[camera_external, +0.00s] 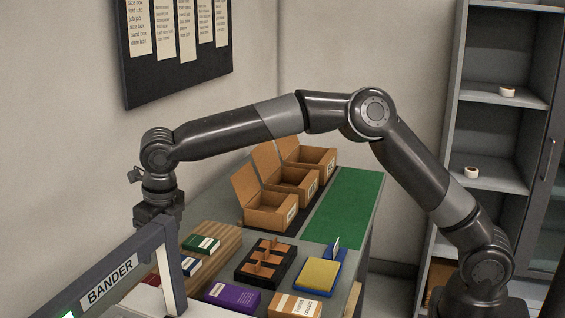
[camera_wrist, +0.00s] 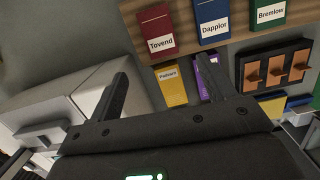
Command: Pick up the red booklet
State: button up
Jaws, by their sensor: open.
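The red booklet (camera_wrist: 157,22) has a white label reading "Tovend" and lies on a slatted wooden board (camera_wrist: 225,40) at the top of the wrist view. In the external view only a sliver of red shows behind the grey frame, too little to be sure of. My gripper (camera_wrist: 166,85) is open and empty, its two fingers apart. The booklet is beyond the fingertips, apart from them. In the external view my gripper (camera_external: 158,215) hangs above the left part of the counter, its fingertips partly hidden by the frame.
Beside the red booklet are a blue one (camera_wrist: 211,18) and a green one (camera_wrist: 270,12). A yellow box (camera_wrist: 171,86) and a purple box (camera_wrist: 204,80) stand near the fingers. The grey BANDER frame (camera_external: 110,280) rises close by. Open cardboard boxes (camera_external: 270,213) stand farther back.

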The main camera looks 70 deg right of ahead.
jog(key=f, duration=0.1)
send_over(159, 284)
jog(key=s, duration=0.2)
jog(key=shift+n, duration=0.3)
jog(key=f, duration=0.4)
jog(key=shift+w+a+f, duration=0.1)
jog(key=shift+w+f, duration=0.15)
jog(key=shift+f, duration=0.1)
jog(key=shift+w+f, duration=0.2)
jog(key=shift+f, duration=0.7)
jog(key=shift+w+f, duration=0.25)
jog(key=shift+f, duration=0.65)
jog(key=shift+w+f, duration=0.2)
jog(key=shift+f, duration=0.7)
jog(key=shift+c, duration=0.3)
jog(key=c, duration=1)
jog(key=shift+r, duration=0.1)
